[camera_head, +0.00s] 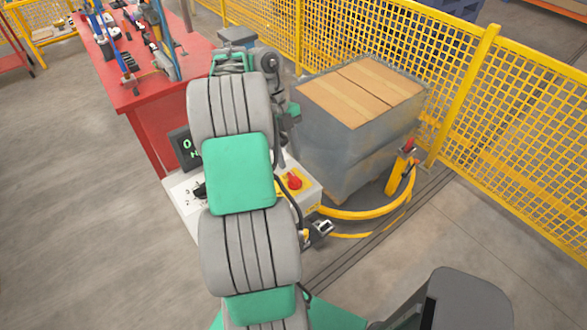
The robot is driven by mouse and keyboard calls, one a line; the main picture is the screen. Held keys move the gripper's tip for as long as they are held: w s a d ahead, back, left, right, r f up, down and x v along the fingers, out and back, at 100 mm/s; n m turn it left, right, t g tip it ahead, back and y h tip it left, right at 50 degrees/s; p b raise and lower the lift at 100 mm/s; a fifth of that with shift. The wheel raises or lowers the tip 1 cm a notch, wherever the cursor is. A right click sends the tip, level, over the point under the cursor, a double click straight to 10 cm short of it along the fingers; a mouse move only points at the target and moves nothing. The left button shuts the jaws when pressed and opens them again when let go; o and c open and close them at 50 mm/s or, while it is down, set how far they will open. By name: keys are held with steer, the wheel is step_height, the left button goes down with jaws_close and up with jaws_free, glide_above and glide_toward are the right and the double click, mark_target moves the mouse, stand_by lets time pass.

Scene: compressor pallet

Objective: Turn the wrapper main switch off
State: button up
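The wrapper's control box (184,207) has a pale top and is partly covered by my arm. A red rotary switch (294,181) on a yellow plate (281,187) sits at its right side and looks like the main switch. Its exact handle angle is too small to read. My arm rises over the box and bends down beyond it. The part at my gripper (287,122) shows only in part, above and behind the red switch. Its fingers cannot be made out, and no contact with the switch is visible.
A black selector knob (200,191) and a dark display (186,150) are left of my arm. A wrapped pallet load of cartons (350,150) stands right, with a curved yellow guard (365,213) before it. A red workbench (150,100) and yellow mesh fence (385,40) lie behind.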

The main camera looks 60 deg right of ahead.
mark_target(295, 176)
steer(key=b+x, duration=0.2)
steer(key=x, duration=0.4)
steer(key=shift+s+f, duration=0.1)
steer(key=shift+c, duration=0.4)
jaws_close()
